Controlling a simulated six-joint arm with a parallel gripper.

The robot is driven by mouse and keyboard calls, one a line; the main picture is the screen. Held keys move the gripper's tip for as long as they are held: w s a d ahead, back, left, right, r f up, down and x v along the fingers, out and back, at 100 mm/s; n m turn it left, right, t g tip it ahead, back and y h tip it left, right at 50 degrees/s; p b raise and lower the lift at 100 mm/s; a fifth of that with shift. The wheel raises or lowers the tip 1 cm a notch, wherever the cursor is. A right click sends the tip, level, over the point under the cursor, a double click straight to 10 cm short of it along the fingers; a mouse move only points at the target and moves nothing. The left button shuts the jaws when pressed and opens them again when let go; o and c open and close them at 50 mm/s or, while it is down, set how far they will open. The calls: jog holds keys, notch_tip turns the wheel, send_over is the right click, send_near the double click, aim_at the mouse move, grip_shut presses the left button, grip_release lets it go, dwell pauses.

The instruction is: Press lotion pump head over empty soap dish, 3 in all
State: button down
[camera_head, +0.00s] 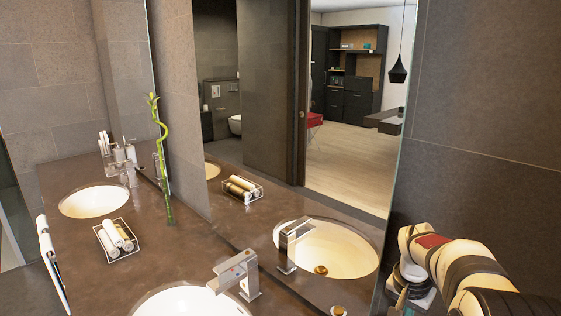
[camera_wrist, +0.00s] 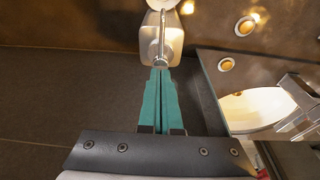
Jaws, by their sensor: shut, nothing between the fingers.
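My gripper (camera_wrist: 161,76) shows in the wrist view with its two teal fingers shut together and empty. Just beyond the fingertips stands a pale, shiny dispenser with a metal pump head (camera_wrist: 160,60), which looks like the lotion pump. Its upper end is cut off by the frame's top edge. The fingertips overlap its near edge in the picture; I cannot tell whether they touch. A small round gold-rimmed piece (camera_wrist: 245,26) lies on the counter to the right; I cannot tell whether it is the soap dish. The head view shows no clear lotion pump.
A sink (camera_head: 190,302) with a metal faucet (camera_head: 237,274) is at the front. A wire tray of rolled towels (camera_head: 117,240) and a bamboo stalk (camera_head: 165,165) stand further left. The mirror (camera_head: 270,110) rises behind the counter, with a tiled wall (camera_head: 490,110) at right.

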jog(key=shift+f, duration=1.15)
jog(key=shift+r, duration=1.4)
jog(key=shift+r, duration=0.1)
notch_tip(320, 180, up, 6)
jog(key=shift+f, duration=0.1)
